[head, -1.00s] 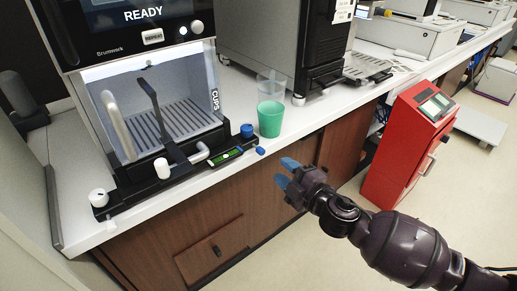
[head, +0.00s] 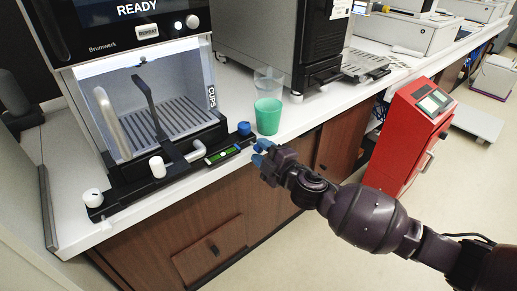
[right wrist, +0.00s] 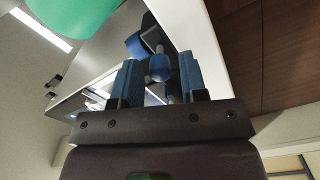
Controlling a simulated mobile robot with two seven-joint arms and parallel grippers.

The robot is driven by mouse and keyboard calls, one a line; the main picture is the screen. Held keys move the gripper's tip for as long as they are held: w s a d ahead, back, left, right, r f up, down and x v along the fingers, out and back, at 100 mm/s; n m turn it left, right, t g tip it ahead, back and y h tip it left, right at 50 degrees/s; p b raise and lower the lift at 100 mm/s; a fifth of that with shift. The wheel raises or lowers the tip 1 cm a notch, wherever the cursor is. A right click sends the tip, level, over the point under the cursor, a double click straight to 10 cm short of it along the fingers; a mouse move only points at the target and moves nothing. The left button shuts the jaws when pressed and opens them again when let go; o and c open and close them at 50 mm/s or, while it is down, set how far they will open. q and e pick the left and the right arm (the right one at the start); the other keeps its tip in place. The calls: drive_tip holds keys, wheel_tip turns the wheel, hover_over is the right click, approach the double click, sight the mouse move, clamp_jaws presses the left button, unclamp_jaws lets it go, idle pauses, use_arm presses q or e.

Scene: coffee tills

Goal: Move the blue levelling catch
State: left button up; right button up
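The levelling catch, a small blue piece (right wrist: 160,68), shows in the right wrist view between the two blue fingers of my right gripper (right wrist: 160,82), with narrow gaps on both sides. In the head view my right gripper (head: 262,152) is at the counter's front edge, by the right end of the coffee machine's black base, and its fingers cover the catch. The right gripper is open. A round blue knob (head: 244,128) stands on the base just behind; contact with it is not seen. My left gripper is in neither view.
The coffee machine (head: 140,80) stands behind, with a small green display (head: 222,154) on its base. A green cup (head: 268,116) and a clear cup (head: 268,78) stand close behind the gripper. A red cabinet (head: 405,145) is to the right.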

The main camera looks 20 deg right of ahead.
clamp_jaws()
drive_tip(key=shift+w+a, duration=0.15)
drive_tip(key=shift+w, duration=0.35)
idle(0.3)
drive_tip(key=shift+o, duration=1.1)
unclamp_jaws()
